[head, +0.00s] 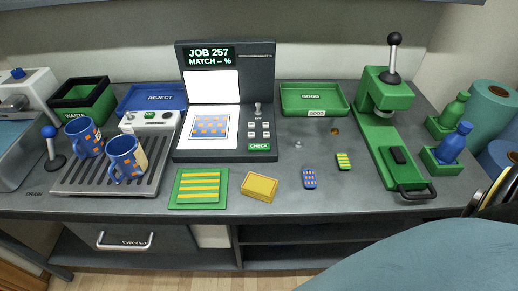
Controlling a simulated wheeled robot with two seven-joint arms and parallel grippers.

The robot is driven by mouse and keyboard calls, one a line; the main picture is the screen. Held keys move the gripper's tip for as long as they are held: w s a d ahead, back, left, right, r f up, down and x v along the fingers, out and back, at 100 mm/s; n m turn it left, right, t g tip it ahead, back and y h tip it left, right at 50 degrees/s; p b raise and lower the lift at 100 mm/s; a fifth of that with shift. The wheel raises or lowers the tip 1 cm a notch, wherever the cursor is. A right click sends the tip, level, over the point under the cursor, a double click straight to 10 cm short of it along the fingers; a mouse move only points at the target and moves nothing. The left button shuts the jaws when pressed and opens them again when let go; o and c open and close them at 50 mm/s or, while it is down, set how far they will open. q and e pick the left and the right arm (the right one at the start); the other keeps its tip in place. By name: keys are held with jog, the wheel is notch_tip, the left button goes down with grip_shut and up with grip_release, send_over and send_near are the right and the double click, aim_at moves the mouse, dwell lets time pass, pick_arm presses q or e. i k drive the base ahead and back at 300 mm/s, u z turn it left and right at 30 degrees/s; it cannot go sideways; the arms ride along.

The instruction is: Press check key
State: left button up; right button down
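The green check key (259,146), labelled CHECK, sits at the lower right of the grey console (224,155) in the head view. Several small pale keys (258,129) and a small lever (257,108) are above it. The console's display (209,54) reads "JOB 257" and "MATCH – %". A blank white screen (212,87) is below the display. A white sheet with a blue and orange pattern (210,127) lies on the console's left part. Nothing covers the check key. Neither of my grippers shows in the head view.
Two blue mugs (126,158) stand on a slatted rack (70,180) at left. A green striped block (199,187) and a yellow sponge-like block (259,187) lie in front of the console. A green lever press (384,130) stands at right. A large teal shape fills the lower right.

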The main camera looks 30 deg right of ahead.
aim_at(254, 147)
jog(key=z, duration=1)
jog(key=i, duration=0.3)
jog(key=z, duration=0.05)
